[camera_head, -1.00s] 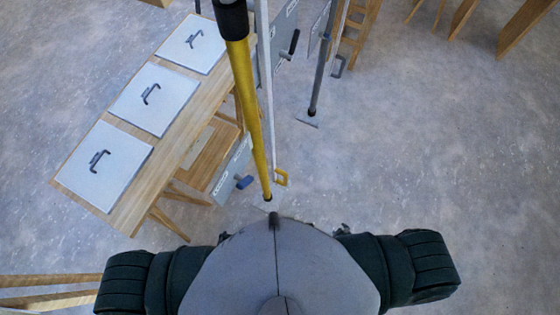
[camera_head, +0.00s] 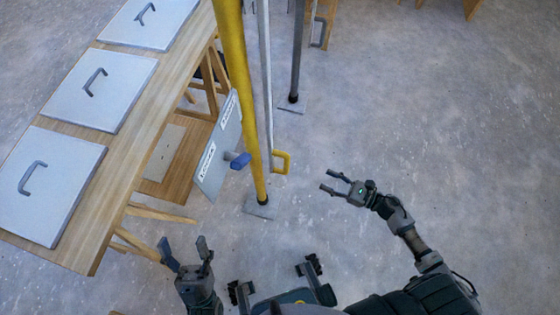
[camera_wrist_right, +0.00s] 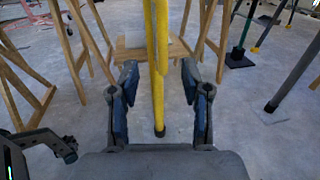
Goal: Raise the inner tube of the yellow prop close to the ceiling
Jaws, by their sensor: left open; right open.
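The yellow prop (camera_head: 240,90) stands on a square foot plate (camera_head: 260,208) in the head view. Its upper part and inner tube are out of the picture. My left gripper (camera_head: 184,246) is open and empty, low and to the left of the prop's foot. My right gripper (camera_head: 327,181) is open and empty, right of the prop and apart from it, its fingers pointing left. In the right wrist view the yellow prop (camera_wrist_right: 159,80) lines up between the open fingers (camera_wrist_right: 160,85), standing beyond them.
A wooden bench (camera_head: 150,120) with several handled grey panels is on the left. A tilted labelled panel (camera_head: 217,150) with a blue knob is close behind the prop. A pale pole (camera_head: 266,80) with a yellow handle (camera_head: 282,162) and a dark prop (camera_head: 297,50) stand nearby. The floor right is clear.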

